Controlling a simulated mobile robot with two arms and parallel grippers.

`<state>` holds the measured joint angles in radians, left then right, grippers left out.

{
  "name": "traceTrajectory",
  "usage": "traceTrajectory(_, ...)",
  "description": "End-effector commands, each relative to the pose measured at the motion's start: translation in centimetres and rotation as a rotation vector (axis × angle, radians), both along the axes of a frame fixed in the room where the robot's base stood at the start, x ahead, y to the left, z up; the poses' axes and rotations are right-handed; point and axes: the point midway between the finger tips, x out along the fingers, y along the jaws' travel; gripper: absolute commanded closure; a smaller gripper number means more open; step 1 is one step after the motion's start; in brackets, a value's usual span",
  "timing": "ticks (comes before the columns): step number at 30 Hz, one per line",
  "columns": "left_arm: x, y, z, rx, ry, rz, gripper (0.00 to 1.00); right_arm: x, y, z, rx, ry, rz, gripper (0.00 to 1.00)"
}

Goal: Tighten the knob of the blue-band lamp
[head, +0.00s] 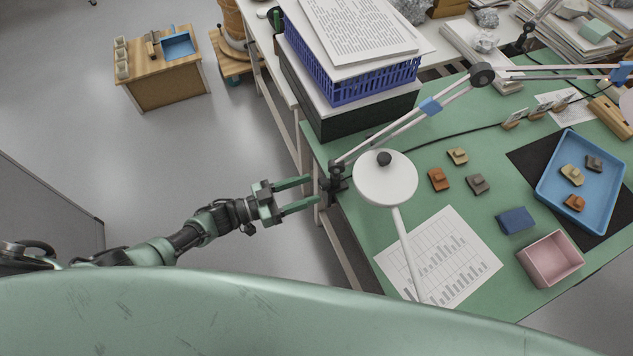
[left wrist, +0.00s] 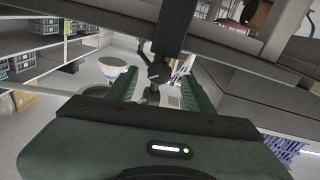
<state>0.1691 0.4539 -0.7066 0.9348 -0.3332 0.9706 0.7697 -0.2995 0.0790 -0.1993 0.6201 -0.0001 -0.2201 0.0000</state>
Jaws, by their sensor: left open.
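The blue-band lamp has a grey two-part arm with blue bands (head: 430,106), rising from a dark clamp (head: 335,184) on the green table's left edge to a dark round elbow joint (head: 482,74). My left gripper (head: 315,192) comes in from the left, open, its two green fingers pointing at the clamp. The fingertips are close to the clamp; I cannot tell whether they touch it. In the left wrist view, dark clamp parts (left wrist: 152,92) show between the open fingers. I cannot make out the knob clearly. My right gripper is not in view.
A white lamp shade (head: 385,185) with a pale rod stands just right of the clamp. A blue basket (head: 350,82) with papers is stacked behind. Small sherds, a blue tray (head: 548,190) and a pink box (head: 550,260) lie further right. Open floor lies left of the table.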

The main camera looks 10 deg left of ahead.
Motion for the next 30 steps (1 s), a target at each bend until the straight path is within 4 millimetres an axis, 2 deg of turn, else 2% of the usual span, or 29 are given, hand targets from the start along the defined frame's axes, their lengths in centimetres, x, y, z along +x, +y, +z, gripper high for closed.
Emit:
traceTrajectory(3, 1.0, -1.6, 0.2, -0.001, -0.002, -0.001, 0.48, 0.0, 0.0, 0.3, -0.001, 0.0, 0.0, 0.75)
traceTrajectory(6, 1.5, -2.4, 0.1, -0.001, -0.001, 0.0, 0.48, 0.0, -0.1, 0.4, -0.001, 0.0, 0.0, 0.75)
traceTrajectory(17, 1.8, -2.8, 0.0, 0.001, -0.002, 0.0, 0.48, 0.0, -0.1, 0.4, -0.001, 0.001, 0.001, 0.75)
traceTrajectory(21, 1.8, -2.8, 0.0, 0.001, -0.002, 0.0, 0.87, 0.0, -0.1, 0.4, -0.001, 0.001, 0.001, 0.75)
traceTrajectory(23, 1.8, -2.8, 0.0, 0.001, -0.002, 0.0, 1.0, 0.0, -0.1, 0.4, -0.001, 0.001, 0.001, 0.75)
traceTrajectory(26, 1.8, -2.8, 0.0, 0.004, -0.006, 0.0, 1.0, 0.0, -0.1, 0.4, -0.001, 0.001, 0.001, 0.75)
traceTrajectory(30, 1.7, -2.8, -0.3, 0.069, -0.104, -0.001, 1.0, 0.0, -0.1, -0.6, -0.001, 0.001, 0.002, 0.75)
